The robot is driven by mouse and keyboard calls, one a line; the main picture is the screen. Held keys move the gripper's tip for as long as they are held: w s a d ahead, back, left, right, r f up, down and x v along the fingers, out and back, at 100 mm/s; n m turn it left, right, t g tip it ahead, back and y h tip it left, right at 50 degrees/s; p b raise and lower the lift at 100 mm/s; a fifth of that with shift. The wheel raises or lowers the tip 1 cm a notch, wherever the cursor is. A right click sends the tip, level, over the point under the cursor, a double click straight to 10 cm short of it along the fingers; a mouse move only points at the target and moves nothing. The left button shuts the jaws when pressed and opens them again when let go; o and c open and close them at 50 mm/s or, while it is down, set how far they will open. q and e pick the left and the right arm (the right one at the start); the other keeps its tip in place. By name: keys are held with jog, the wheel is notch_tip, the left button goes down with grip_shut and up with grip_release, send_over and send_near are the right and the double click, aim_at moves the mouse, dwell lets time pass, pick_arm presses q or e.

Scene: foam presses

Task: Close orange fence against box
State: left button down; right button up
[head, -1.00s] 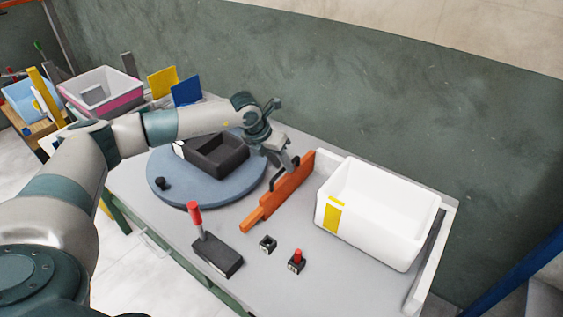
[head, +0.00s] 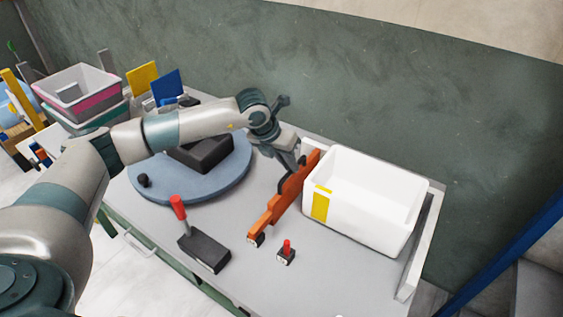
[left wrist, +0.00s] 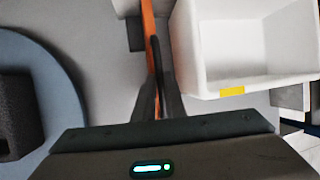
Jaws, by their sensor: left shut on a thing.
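The orange fence (head: 283,202) stands on the grey table, along the left side of the white box (head: 365,205) with its yellow label. My left gripper (head: 299,164) is at the fence's far part. In the left wrist view, the fingers (left wrist: 158,92) are shut on the fence's dark handle, and the orange fence (left wrist: 149,30) runs up past them. The white box (left wrist: 245,88) lies just right of the fence there. A narrow grey strip shows between them in that view; I cannot tell whether they touch farther down. My right gripper is not in view.
A blue turntable (head: 190,192) with a dark block (head: 203,152) is left of the fence. A red-handled lever (head: 178,208) on a black base and a red button (head: 286,247) are near the front. A light wall (head: 417,250) edges the table's right side.

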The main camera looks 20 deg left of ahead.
pick_arm(q)
jog(key=shift+a, duration=0.1)
jog(key=c, duration=1.8)
grip_release()
jog(key=shift+r, duration=0.1)
